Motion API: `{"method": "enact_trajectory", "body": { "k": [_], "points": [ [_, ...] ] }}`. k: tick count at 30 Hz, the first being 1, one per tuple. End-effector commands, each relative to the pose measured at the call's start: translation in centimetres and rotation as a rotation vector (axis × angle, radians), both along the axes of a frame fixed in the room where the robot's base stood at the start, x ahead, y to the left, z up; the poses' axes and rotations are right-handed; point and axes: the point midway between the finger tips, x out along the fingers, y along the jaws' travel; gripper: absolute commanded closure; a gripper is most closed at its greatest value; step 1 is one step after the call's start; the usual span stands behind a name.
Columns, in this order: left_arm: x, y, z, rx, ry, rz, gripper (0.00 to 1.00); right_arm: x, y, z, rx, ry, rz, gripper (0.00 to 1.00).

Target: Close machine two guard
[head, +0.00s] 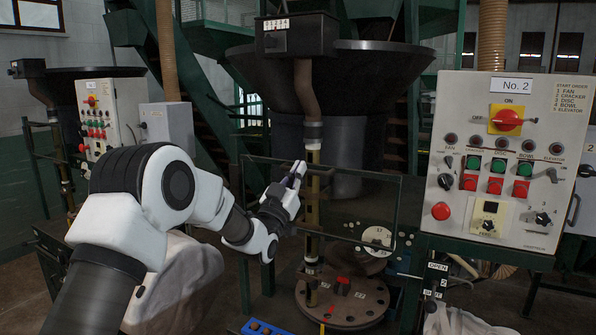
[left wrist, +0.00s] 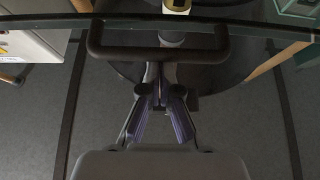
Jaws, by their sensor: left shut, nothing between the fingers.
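The guard of machine two is a see-through panel with a thin dark frame (head: 350,169), in front of the machine below the large dark bowl (head: 345,118). In the left wrist view, its edge (left wrist: 270,30) crosses the top, with a black U-shaped handle (left wrist: 110,52) on it. My left gripper (head: 300,170) is at the guard's upper left part in the head view. Its fingers (left wrist: 160,72) are shut and empty, with tips at the handle bar; I cannot tell whether they touch it. My right gripper is not in view.
The No. 2 control panel (head: 513,215) stands at the right, with an OPEN label (head: 438,267) below it. Another control panel (head: 100,115) stands at the far left. Green stairs rise behind.

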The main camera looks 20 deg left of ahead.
Motion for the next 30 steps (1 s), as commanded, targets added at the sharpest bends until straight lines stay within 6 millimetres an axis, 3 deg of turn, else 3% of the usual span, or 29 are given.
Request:
{"method": "enact_trajectory", "body": {
  "k": [1,5,18,24,30],
  "points": [
    [0.0,0.0,-2.3,0.000,0.005,0.000,1.00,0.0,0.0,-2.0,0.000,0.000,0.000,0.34],
    [0.0,0.0,-6.1,0.000,0.006,0.000,1.00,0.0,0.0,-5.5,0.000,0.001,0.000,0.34],
    [0.1,0.0,-21.7,0.000,0.007,0.001,1.00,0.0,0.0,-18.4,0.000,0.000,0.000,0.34],
    [0.1,0.0,-28.4,0.000,0.007,0.000,1.00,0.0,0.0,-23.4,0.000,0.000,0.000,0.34],
    [0.1,0.0,-33.5,0.000,0.006,0.000,1.00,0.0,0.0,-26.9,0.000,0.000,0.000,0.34]
  ]
}}
